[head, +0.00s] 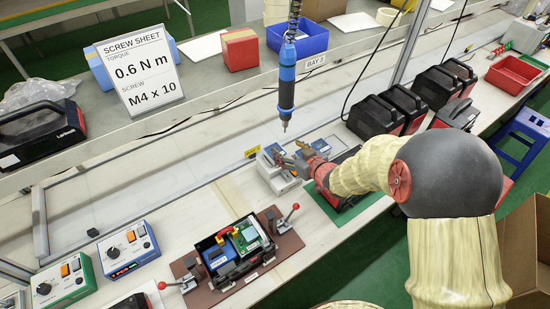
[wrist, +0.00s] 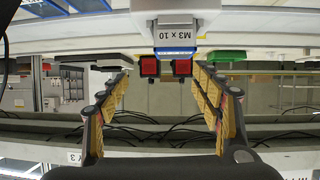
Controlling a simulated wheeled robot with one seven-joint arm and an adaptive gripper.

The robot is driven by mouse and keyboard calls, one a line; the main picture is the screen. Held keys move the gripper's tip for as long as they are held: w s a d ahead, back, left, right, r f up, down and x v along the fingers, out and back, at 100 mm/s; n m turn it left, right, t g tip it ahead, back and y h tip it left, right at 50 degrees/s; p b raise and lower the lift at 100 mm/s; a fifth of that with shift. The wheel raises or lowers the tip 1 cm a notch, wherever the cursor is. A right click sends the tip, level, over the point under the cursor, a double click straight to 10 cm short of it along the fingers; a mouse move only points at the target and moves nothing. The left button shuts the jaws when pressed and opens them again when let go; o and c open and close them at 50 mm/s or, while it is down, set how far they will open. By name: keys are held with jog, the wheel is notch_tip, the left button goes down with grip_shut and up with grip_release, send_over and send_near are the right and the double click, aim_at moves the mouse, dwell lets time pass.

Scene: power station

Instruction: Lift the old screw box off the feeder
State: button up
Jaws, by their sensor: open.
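Two small grey units with blue tops stand side by side on the bench; one is the grey feeder unit (head: 276,182), in the head view. My gripper (head: 290,155) is over them and hides part of their tops. In the upside-down wrist view a grey-white box (wrist: 176,38) with a blue edge carries the label M3 x 10. My gripper (wrist: 162,76) is open there, its padded fingers spread to either side, with the box ahead of the tips. The fingers do not appear to touch it. I cannot tell where box and feeder meet.
A screwdriver (head: 287,85) hangs close behind my gripper. A sign (head: 138,72) reads M4 x 10. A fixture (head: 235,252) with a circuit board stands at the front. Black-and-red cases (head: 375,117) line the right. The bench left of the feeder is mostly clear.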

jog(key=shift+y, duration=0.5)
jog(key=w+a+f+b, duration=0.1)
jog(key=w+a+f, duration=0.1)
jog(key=w+a+f+b, duration=0.2)
jog(key=a, duration=0.1)
jog(key=shift+w+a+f, duration=0.25)
jog(key=shift+w+f, duration=0.05)
jog(key=shift+f, duration=0.1)
jog(key=shift+w+a, duration=0.2)
jog(key=shift+w, duration=0.15)
jog(key=shift+c, duration=0.4)
jog(key=c, duration=1.1)
jog(key=shift+c, duration=0.6)
